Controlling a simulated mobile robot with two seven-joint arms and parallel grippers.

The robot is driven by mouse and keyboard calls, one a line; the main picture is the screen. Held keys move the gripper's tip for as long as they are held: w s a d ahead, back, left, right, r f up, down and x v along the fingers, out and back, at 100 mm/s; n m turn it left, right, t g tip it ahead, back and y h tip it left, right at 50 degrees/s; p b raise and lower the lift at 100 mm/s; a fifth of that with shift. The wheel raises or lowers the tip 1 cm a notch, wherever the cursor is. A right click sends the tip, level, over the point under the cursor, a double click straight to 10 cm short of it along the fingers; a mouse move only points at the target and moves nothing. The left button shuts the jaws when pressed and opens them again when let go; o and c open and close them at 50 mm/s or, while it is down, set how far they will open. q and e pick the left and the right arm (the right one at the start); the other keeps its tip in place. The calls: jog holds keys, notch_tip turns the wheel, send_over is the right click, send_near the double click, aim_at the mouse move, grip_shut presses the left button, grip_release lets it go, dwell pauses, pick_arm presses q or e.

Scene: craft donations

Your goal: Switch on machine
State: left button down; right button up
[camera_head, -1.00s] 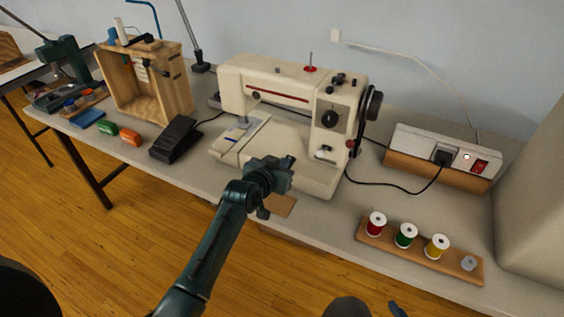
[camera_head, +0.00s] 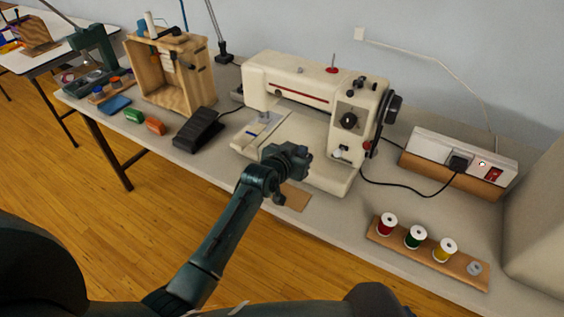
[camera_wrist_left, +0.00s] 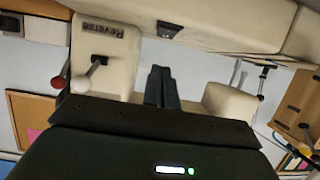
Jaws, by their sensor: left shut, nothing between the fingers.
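The cream sewing machine (camera_head: 290,75) stands upright in the middle of the table. It has a black dial (camera_head: 349,121), a black handwheel (camera_head: 392,110) and a red knob (camera_head: 367,148) on its right end. My left gripper (camera_head: 302,157) is in front of the machine's lower body, shut and empty. In the left wrist view its fingers (camera_wrist_left: 161,84) are together beside a white-tipped lever (camera_wrist_left: 97,64) under a "Reverse" label (camera_wrist_left: 103,31). The red knob (camera_wrist_left: 58,82) also shows there. Any contact is unclear. My right gripper is out of view.
A power strip (camera_head: 440,146) with a small lit lamp and a red switch (camera_head: 493,174) is at the right, with the machine's cord plugged in. A spool rack (camera_head: 430,260) lies in front. A black pedal (camera_head: 199,131) and a wooden box (camera_head: 206,75) stand left.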

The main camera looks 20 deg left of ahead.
pick_arm(q)
jog(key=f+v, duration=0.1)
jog(key=v, duration=0.9)
jog(key=shift+s, duration=0.45)
jog(key=shift+a+r, duration=0.1)
jog(key=shift+r, duration=0.05)
